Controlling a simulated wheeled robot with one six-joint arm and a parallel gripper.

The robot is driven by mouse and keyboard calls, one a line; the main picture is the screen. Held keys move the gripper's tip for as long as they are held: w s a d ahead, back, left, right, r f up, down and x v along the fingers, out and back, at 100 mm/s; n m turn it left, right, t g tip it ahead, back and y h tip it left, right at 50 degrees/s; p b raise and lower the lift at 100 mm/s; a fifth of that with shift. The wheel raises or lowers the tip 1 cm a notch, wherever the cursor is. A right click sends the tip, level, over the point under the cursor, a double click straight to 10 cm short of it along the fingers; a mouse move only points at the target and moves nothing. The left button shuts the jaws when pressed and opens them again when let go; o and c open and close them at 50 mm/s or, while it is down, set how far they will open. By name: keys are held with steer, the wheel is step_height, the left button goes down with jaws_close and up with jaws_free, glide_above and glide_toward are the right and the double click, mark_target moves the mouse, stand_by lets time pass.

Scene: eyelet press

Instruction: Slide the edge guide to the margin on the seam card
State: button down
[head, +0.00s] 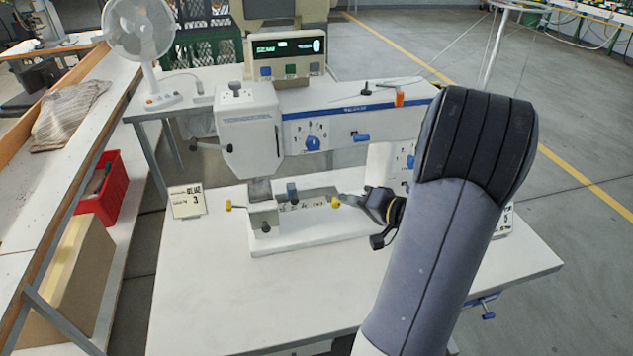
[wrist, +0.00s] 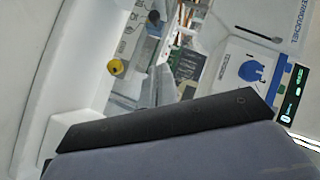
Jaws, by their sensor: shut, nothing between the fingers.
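The seam card (head: 187,201) stands on the table to the left of the press; its text reads roughly as a code and a "3". A small dark-topped block (head: 292,192) on this bed looks like the edge guide, though I cannot be sure. My gripper (head: 344,198) is shut and empty, close by the right yellow knob; contact cannot be told. The wrist view shows a yellow knob (wrist: 117,67) beside the fingers (wrist: 155,84).
The press head (head: 250,135) overhangs the bed, with its arm (head: 350,115) above my gripper. A lit display (head: 288,52) stands behind. A fan (head: 140,35) and a red bin (head: 103,190) are at the left. The front of the table (head: 240,300) is clear.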

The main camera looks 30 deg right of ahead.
steer(key=d+m, duration=0.1)
steer(key=m, duration=0.1)
glide_toward(297, 199)
steer(key=w+d, duration=0.2)
steer(key=w, duration=0.3)
steer(key=a, duration=0.1)
steer(key=w+a+f, duration=0.1)
steer(key=a+f+p, duration=0.1)
steer(key=shift+w+g, duration=0.3)
steer(key=shift+a, duration=0.1)
steer(key=shift+w+a+p, duration=0.15)
steer(key=shift+a+p, duration=0.35)
steer(key=shift+a, duration=0.05)
steer(key=shift+f, duration=0.15)
